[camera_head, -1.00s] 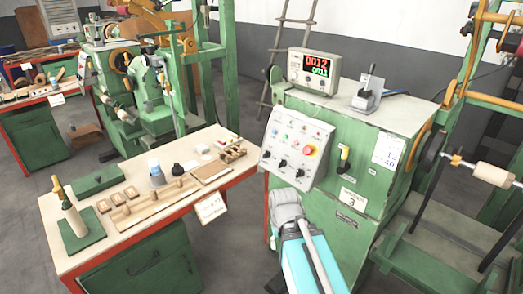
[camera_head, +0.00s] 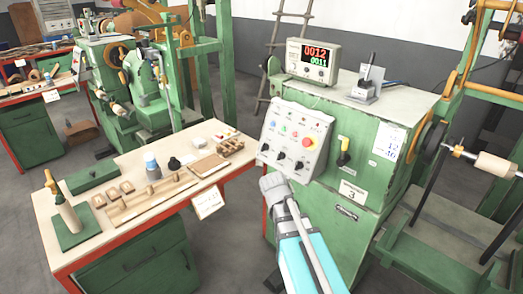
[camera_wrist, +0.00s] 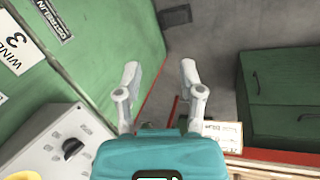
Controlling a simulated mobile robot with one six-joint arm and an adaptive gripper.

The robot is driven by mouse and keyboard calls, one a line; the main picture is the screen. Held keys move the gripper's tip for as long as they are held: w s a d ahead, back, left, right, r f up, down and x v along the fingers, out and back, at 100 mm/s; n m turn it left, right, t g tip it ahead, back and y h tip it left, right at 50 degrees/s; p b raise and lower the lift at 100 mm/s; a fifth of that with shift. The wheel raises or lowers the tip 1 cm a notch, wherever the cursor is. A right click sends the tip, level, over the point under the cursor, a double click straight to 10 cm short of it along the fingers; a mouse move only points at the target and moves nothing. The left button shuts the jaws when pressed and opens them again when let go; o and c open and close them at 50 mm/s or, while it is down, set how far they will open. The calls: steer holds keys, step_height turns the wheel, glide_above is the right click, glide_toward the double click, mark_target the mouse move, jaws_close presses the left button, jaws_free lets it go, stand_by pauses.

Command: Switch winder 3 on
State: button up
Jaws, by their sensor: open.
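Winder 3 is the green machine whose label (camera_head: 352,193) carries a 3; part of this label shows in the wrist view (camera_wrist: 14,45). Its grey sloped control panel (camera_head: 273,137) bears small coloured buttons, a red stop button on yellow (camera_head: 309,144) and a row of black knobs (camera_head: 299,166). One black knob (camera_wrist: 73,148) shows at the lower left of the wrist view. A yellow-and-black lever (camera_head: 344,152) stands right of the panel. My gripper (camera_wrist: 160,75) is open and empty, apart from the panel. In the head view my arm's end is just below the panel; the fingers cannot be made out.
A counter box (camera_head: 313,61) with a lit display stands on the winder. A workbench (camera_head: 60,262) with wooden parts, a bottle and a sign (camera_head: 207,203) stands to the left. Its green cabinet (camera_wrist: 285,80) shows in the wrist view. Bare floor lies between bench and winder.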

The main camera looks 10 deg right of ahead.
steer(key=w+f+n+t+h+b, duration=0.1)
steer(key=w+n+t+h+b, duration=0.25)
steer(key=w, duration=0.65)
steer(key=n+t+h+b, duration=0.6)
steer(key=n+h+b, duration=0.15)
steer(key=n, duration=1.05)
glide_toward(263, 146)
steer(key=v, duration=0.3)
steer(key=shift+a+f+m, duration=0.2)
steer(key=shift+a+m, duration=0.05)
steer(key=shift+w+d, duration=0.15)
steer(key=x, duration=1.3)
steer(key=shift+w+d+r, duration=0.1)
steer(key=shift+d+r, duration=0.1)
steer(key=shift+d, duration=0.05)
